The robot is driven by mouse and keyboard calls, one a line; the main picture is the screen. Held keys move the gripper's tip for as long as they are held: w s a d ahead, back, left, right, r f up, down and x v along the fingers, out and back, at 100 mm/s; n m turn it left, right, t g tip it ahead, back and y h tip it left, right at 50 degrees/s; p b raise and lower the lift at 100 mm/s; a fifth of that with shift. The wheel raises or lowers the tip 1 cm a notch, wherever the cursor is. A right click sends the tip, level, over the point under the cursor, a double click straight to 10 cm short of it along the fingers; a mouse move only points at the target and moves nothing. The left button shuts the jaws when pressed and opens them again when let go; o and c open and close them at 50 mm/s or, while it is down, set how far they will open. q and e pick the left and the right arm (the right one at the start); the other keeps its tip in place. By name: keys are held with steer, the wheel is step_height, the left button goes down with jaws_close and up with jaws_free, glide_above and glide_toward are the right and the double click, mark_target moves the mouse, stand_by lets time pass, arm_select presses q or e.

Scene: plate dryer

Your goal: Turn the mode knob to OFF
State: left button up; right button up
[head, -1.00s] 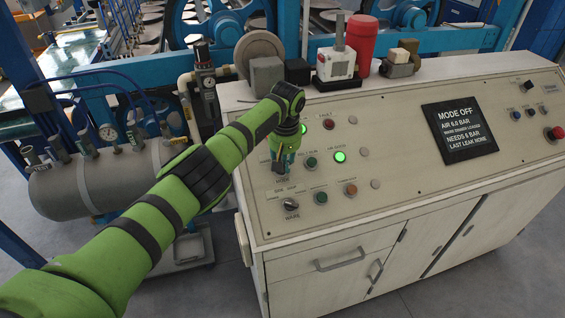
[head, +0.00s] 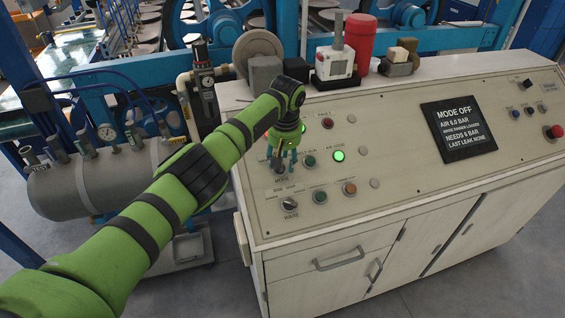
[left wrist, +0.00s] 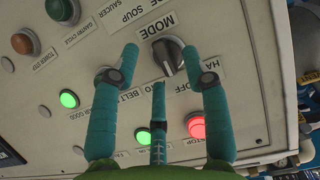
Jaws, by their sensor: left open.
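The mode knob (left wrist: 168,56) is a dark knob on the cream control panel. Its bar lies toward the OFF label in the left wrist view, and its pale mark is on that end. In the head view the knob (head: 278,164) shows just below my fingers. My left gripper (head: 286,158) is open over it, with nothing held. In the left wrist view the gripper (left wrist: 160,60) has teal fingers spread on either side of the knob, apart from it. The display (head: 459,129) on the panel reads MODE OFF. My right gripper is not in view.
A second knob, labelled WARE (head: 290,204), sits below the mode knob. Lit green lamps, including one marked air good (head: 339,156), and several buttons are close by. A red cylinder (head: 359,42) stands on the cabinet's back ledge. A grey tank (head: 110,178) is at left.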

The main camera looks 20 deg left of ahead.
arm_select(q)
step_height(320, 180, up, 10)
steer(key=s, duration=0.1)
steer(key=shift+s+d+r, duration=0.15)
steer(key=shift+s+d, duration=0.05)
steer(key=shift+d, duration=0.25)
